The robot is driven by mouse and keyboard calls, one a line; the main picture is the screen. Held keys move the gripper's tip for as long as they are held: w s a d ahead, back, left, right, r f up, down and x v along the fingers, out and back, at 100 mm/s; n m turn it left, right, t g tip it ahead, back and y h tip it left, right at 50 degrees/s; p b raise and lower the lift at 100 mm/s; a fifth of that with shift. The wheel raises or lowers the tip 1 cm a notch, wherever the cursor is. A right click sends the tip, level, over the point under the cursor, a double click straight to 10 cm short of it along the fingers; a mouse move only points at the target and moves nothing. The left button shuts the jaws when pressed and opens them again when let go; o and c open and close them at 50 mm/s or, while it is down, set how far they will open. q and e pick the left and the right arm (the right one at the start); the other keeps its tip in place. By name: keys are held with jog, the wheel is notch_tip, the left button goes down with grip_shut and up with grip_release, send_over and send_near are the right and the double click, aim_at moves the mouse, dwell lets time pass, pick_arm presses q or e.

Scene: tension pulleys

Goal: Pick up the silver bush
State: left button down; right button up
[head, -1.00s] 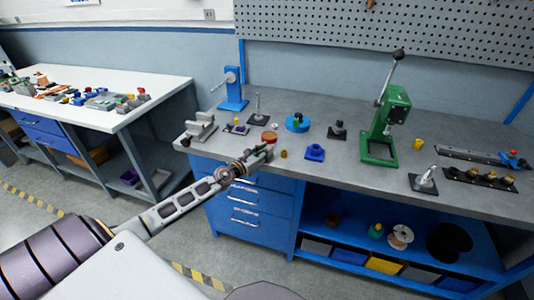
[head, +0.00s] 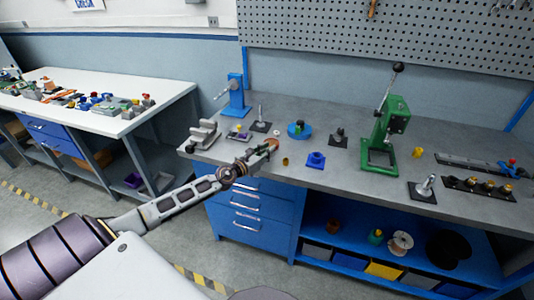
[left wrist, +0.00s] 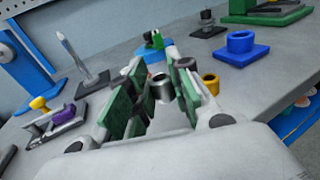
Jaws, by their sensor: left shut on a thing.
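The silver bush (left wrist: 162,90) is a small metal cylinder. In the left wrist view it sits between the green-padded fingers of my left gripper (left wrist: 161,78), which is shut on it. In the head view my left gripper (head: 266,148) is at the front edge of the grey bench, left of the brass bush (head: 285,161). The silver bush cannot be made out clearly there. In the left wrist view the brass bush (left wrist: 211,84) stands just right of the fingers, apart from the silver one. My right gripper is not in view.
A blue holder (head: 315,160) stands right of the brass bush. A blue round fixture (head: 299,130) is behind, a grey clamp block (head: 202,135) to the left. A green press (head: 383,130) stands further right. The bench (head: 340,185) is clear in front of the press.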

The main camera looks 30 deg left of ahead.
pick_arm(q)
jog(key=shift+r+p, duration=1.45)
jog(key=shift+r, duration=1.5)
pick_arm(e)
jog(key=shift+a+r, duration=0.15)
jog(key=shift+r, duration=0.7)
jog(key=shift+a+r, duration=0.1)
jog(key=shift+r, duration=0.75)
